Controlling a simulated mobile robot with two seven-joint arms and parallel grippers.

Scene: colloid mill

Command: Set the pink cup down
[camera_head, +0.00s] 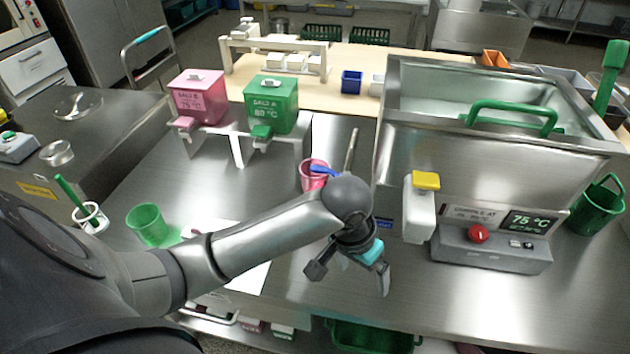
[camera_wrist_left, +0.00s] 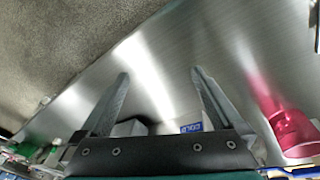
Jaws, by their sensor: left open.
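The pink cup (camera_head: 308,182) stands upright on the steel counter, behind my left forearm in the head view. Something blue lies across its rim, and its lower part is close to my wrist joint. My left gripper (camera_head: 366,276) is open and empty, to the right of and nearer than the cup. In the left wrist view the pink cup (camera_wrist_left: 292,128) is at the right edge, apart from the open fingers (camera_wrist_left: 160,75), with bare steel between them. My right gripper is not in view.
A pink dispenser (camera_head: 198,98) and a green dispenser (camera_head: 271,106) stand on a rack behind. A steel bath (camera_head: 400,140) with a control box (camera_head: 490,252) is at right. A green cup (camera_head: 148,225) stands left. The front counter (camera_head: 420,300) is clear.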

